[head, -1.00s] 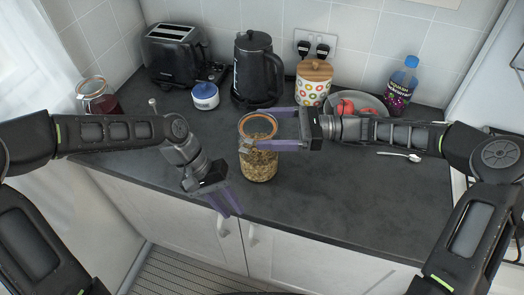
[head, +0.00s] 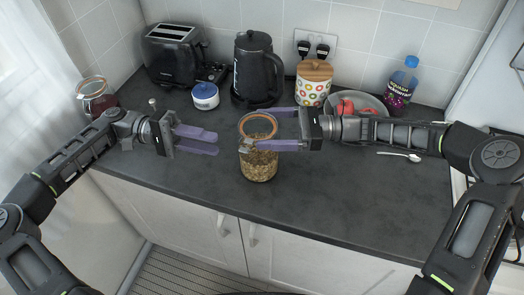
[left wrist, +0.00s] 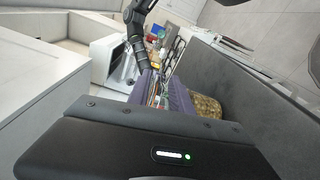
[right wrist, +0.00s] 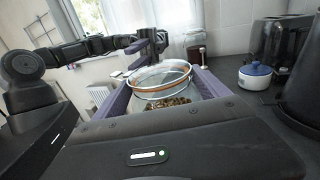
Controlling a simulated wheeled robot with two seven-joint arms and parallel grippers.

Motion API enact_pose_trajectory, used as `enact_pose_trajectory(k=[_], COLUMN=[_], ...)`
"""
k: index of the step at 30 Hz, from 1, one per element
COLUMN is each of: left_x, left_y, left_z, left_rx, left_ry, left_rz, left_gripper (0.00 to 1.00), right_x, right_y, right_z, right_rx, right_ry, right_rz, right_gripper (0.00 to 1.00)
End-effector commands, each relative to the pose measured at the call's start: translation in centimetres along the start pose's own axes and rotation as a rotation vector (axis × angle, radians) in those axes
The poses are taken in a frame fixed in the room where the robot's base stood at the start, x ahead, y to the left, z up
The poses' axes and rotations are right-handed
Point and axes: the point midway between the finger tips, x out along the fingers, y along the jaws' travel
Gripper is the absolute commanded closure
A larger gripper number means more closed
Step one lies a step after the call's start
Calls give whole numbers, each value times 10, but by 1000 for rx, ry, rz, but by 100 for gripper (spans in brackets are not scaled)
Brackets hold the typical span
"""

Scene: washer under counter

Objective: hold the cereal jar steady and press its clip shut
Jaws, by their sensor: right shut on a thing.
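The cereal jar (head: 258,167) is clear glass with an orange-ringed lid and stands upright on the counter, partly filled with cereal. My right gripper (head: 264,130) is shut around its upper part from the right. The right wrist view shows the jar's round lid (right wrist: 160,76) between the two fingers. A small metal clip (head: 245,148) seems to show at the jar's left front; whether it is latched I cannot tell. My left gripper (head: 216,142) is open and empty, level, a short way left of the jar, its fingers pointing at it. The left wrist view shows cereal (left wrist: 205,108) beyond the fingers.
A kettle (head: 257,70), a blue-lidded pot (head: 205,97) and a toaster (head: 178,50) stand behind. A patterned canister (head: 313,84), a bowl (head: 372,106) and a bottle (head: 402,85) are at the back right. A spoon (head: 400,154) lies right. The front counter (head: 330,205) is clear.

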Motion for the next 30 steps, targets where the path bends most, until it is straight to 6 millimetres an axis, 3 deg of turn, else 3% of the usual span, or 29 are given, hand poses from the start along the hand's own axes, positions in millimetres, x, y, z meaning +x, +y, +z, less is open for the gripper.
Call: enact_pose_trajectory(k=[8,24,30], left_x=[10,102,119], left_y=[-1,-1,-1], left_z=[0,0,-1], left_rx=[-2,-1,-2], left_ry=[-1,-1,2], left_rz=[-1,-1,-2], left_gripper=[74,74,74], right_x=[-1,-1,-1], right_y=[0,0,0], right_z=[-6,-6,-6], right_rx=[4,4,4], right_ry=[11,11,11], right_rz=[-3,-3,-3], right_gripper=[88,88,88])
